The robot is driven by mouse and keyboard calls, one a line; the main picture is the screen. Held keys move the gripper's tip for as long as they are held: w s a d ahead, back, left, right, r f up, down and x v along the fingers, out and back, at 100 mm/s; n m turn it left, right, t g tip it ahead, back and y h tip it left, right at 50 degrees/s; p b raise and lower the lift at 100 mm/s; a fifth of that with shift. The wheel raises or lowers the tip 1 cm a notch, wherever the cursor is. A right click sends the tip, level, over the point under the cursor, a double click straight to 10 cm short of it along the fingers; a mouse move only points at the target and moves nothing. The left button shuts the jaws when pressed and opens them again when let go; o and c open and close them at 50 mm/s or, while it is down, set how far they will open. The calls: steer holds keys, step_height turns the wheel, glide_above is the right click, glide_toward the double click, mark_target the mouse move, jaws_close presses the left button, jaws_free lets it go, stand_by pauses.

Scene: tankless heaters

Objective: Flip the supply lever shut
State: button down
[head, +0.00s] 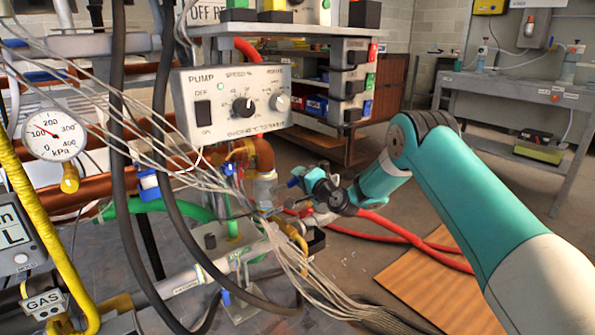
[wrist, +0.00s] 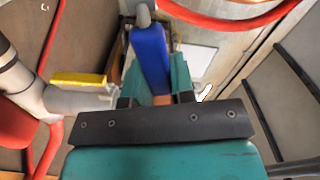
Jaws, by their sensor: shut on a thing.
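A blue lever (wrist: 150,58) stands between the fingers of my gripper (wrist: 155,92) in the wrist view. Its far end meets a grey metal stem at the top of that view. My gripper is shut on the blue lever, with its fingers on either side. In the head view my gripper (head: 298,186) is beside the pipe fittings below the pump box, and the hold is too small to make out. A yellow lever (wrist: 78,79) lies along a grey pipe to the left in the wrist view. No label shows which lever is the supply.
Grey cables (head: 285,245) and black hoses hang close to the left of my gripper. Red hoses (head: 375,220) run below it; one also crosses the top of the wrist view (wrist: 235,22). The pump box (head: 232,103) is above left.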

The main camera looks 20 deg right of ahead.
steer(key=shift+d+f+m, duration=0.2)
steer(key=shift+f+m, duration=0.6)
steer(key=shift+m, duration=0.3)
steer(key=c, duration=1)
jaws_free()
steer(key=shift+o, duration=0.2)
steer(key=b+v, duration=0.8)
steer(key=v, duration=0.9)
steer(key=shift+s+b, duration=0.15)
steer(key=shift+b, duration=0.25)
